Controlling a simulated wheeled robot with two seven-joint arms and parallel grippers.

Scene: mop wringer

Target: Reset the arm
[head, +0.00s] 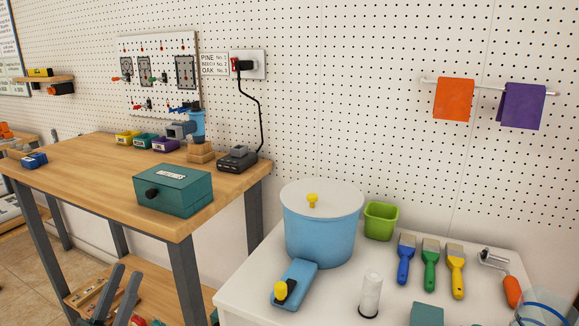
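My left gripper (126,271) shows at the bottom left, its two dark fingers pointing up and apart with nothing visible between them. It is in front of the wooden workbench, over the lower shelf area. My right gripper and arm are not in view. A light blue round tub (320,235) with a white lid and a yellow knob (312,199) stands on the white table. A blue block-like base (300,283) with a yellow and black knob sits against its front. My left gripper is well left of both, touching neither.
The wooden workbench (90,165) holds a teal box (173,190), a charger (237,159) and small bins. The white table (250,290) holds a green cup (380,221), brushes (430,268), a roller (511,290) and a white cylinder (370,295). Cloths (454,100) hang on the pegboard.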

